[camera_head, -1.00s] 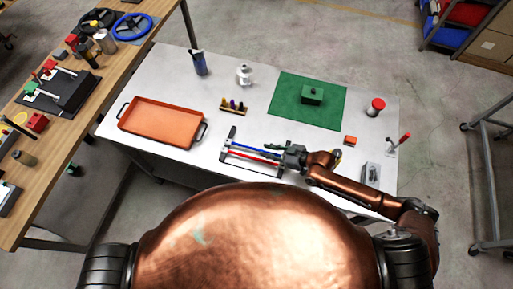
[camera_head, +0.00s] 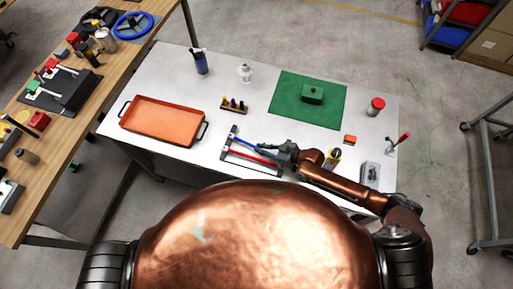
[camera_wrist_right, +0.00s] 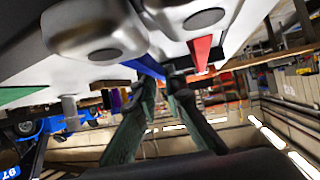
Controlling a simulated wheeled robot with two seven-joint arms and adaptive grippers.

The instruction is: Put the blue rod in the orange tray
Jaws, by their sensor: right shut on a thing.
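The blue rod (camera_head: 246,143) lies at the rack (camera_head: 227,151), above the red rod (camera_head: 250,157) in the head view. My right gripper (camera_head: 267,147) is shut on the blue rod's right part. I cannot tell whether the rod is clear of the rack. In the right wrist view the blue rod (camera_wrist_right: 143,68) meets the fingertips of my right gripper (camera_wrist_right: 162,82), and the red rod (camera_wrist_right: 202,52) is to the right, apart from them. The orange tray (camera_head: 163,121) stands empty at the table's left. My left gripper is not in view.
A small block holder (camera_head: 233,106) stands between tray and green mat (camera_head: 290,108). A dark blue bottle (camera_head: 200,62) and a white bottle (camera_head: 245,73) stand at the back. A red-topped can (camera_head: 376,106) is at right. The table between tray and rack is clear.

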